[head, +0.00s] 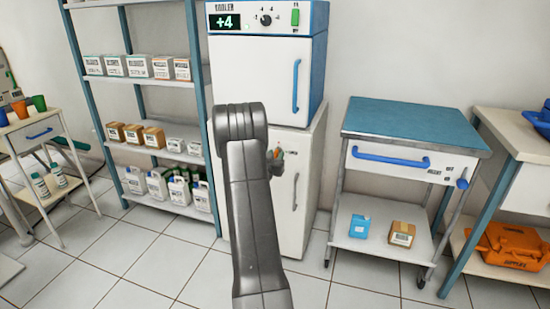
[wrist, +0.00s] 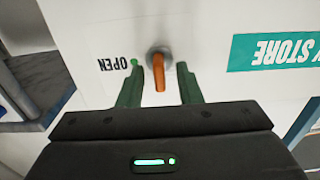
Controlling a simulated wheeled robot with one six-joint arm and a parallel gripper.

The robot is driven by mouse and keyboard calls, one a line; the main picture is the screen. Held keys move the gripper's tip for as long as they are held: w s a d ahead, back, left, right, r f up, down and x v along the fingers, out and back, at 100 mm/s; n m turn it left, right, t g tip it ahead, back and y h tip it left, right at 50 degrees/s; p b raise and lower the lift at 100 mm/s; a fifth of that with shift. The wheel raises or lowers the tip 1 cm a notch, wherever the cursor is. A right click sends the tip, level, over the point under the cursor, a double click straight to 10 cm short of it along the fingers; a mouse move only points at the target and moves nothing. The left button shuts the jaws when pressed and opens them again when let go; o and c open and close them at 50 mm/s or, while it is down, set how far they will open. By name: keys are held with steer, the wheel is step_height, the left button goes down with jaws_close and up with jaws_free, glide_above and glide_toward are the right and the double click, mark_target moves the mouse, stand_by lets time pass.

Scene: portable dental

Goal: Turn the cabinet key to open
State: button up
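In the wrist view, the cabinet front (wrist: 205,25) appears upside down. An orange key (wrist: 158,72) sits in a round grey lock (wrist: 160,54). Left of it are a green dot (wrist: 134,62) and the word OPEN. The key points down in that picture, not at the dot. My gripper (wrist: 159,80) is open, with one green finger on either side of the key and visible gaps. In the head view my gripper (head: 276,160) is partly hidden.
The cooler (head: 262,70) reads +4. A shelf rack (head: 140,82) with boxes and jugs stands left of the cabinet. A blue-topped cart (head: 410,122) stands to the right, with an orange bag (head: 510,245) beyond. Tiled floor is clear in front.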

jaws_close()
steer(key=shift+f+m+b, duration=0.1)
steer(key=shift+m+b, duration=0.2)
steer(key=shift+b, duration=0.1)
steer(key=m+b, duration=0.6)
steer(key=m, duration=0.1)
steer(key=shift+d+f, duration=0.15)
steer(key=m+b, duration=0.2)
steer(key=m, duration=0.8)
steer(key=shift+b, duration=0.3)
steer(key=shift+m, duration=0.3)
